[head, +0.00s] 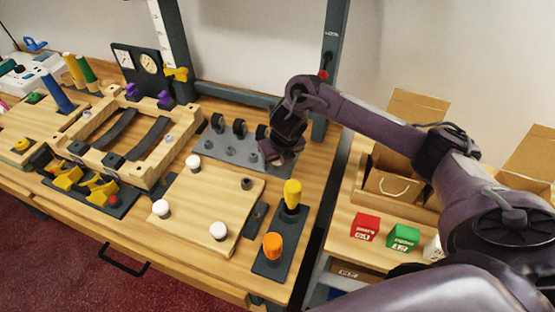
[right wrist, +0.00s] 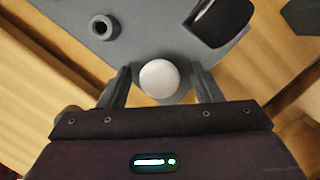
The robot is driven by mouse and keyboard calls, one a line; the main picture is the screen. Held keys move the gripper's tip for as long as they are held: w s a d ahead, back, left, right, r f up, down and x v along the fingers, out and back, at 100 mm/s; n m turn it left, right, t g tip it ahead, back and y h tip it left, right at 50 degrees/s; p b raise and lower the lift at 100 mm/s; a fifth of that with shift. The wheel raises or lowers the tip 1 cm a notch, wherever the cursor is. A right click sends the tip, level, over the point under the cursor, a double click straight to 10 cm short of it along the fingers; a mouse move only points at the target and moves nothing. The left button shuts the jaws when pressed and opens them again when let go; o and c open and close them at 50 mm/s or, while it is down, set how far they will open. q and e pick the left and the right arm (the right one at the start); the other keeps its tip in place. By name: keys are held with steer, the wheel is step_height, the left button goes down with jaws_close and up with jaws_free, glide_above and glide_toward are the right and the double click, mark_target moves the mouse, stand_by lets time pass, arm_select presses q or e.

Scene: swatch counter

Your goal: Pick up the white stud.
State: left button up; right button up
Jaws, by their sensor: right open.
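A round white stud (right wrist: 159,78) sits at the grey plate, between the fingers of my right gripper (right wrist: 163,85) in the right wrist view. The gripper is open, with a finger on each side of the stud; I cannot tell if either touches it. In the head view my right gripper (head: 280,152) is over the right end of the grey plate (head: 213,160) and hides this stud. Other white studs stand on the wooden board: one at the back (head: 193,162), one at the left (head: 161,208) and one at the front (head: 218,231). My left gripper is not in view.
A bare dark post (head: 246,184) is at the wooden board's (head: 195,205) right corner. Black round parts (head: 239,127) stand along the grey plate's back edge. A dark stand with yellow (head: 292,192) and orange (head: 272,245) knobs is at the front right. A grey upright (head: 332,65) rises behind.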

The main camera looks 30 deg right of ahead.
steer(key=shift+s, duration=0.1)
steer(key=shift+c, duration=0.7)
steer(key=c, duration=0.9)
steer(key=shift+r, duration=0.2)
steer(key=shift+r, duration=0.25)
steer(key=shift+r+p, duration=3.65)
steer(key=shift+r, duration=5.95)
steer(key=shift+f, duration=0.15)
